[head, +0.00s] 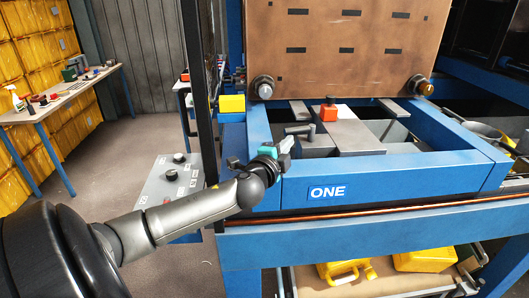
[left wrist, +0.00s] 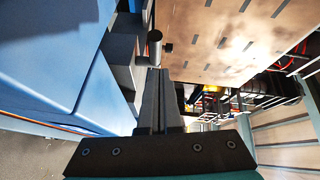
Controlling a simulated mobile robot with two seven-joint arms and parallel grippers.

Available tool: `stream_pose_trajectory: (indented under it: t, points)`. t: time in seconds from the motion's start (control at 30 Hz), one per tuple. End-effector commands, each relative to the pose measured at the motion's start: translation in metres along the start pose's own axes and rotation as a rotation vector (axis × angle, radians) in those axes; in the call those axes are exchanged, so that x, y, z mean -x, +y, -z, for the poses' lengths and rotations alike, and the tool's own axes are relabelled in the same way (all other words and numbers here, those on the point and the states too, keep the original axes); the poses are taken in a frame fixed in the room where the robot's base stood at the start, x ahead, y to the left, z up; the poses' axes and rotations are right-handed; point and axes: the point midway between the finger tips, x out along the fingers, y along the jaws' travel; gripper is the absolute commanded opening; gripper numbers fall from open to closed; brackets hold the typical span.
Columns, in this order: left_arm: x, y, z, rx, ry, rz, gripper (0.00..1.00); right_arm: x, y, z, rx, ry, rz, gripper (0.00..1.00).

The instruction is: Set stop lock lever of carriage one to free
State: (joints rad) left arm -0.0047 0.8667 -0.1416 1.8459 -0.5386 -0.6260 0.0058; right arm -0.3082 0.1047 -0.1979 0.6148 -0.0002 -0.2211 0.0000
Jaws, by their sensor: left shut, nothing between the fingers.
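The blue carriage (head: 400,168), labelled ONE, has a grey lever handle (head: 299,130) standing near its left front corner. The handle points sideways. No free or locked marking is readable. In the left wrist view, a grey cylindrical bar (left wrist: 155,48), apparently this handle, is just beyond the fingertips. My left gripper (head: 286,151) is shut and empty, at the carriage's front left edge, close below the handle. Its two fingers lie together in the left wrist view (left wrist: 160,85). Whether they touch the handle I cannot tell. My right gripper is in neither view.
A brown panel (head: 345,50) with dark slots stands behind the carriage. An orange block (head: 328,110) sits near a grey plate (head: 355,136). A grey control box (head: 170,180) with knobs stands left. Yellow cases (head: 425,259) lie below. The floor at left is clear.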

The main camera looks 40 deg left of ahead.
Motion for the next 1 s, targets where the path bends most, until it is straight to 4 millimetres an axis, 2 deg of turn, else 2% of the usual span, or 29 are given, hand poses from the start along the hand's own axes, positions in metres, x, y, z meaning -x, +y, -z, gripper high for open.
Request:
stream_pose_trajectory:
  t: [0.23, 0.6, 1.0]
  points:
    - [0.024, 0.0, -0.015, 0.0, 0.002, -0.005, 0.0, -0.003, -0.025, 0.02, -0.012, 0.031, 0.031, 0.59]
    - [0.051, -0.005, -0.034, 0.002, 0.003, -0.004, 0.0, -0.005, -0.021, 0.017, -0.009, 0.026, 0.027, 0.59]
    - [0.059, -0.008, -0.04, 0.002, 0.004, -0.002, 0.0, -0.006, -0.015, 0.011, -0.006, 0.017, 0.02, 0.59]
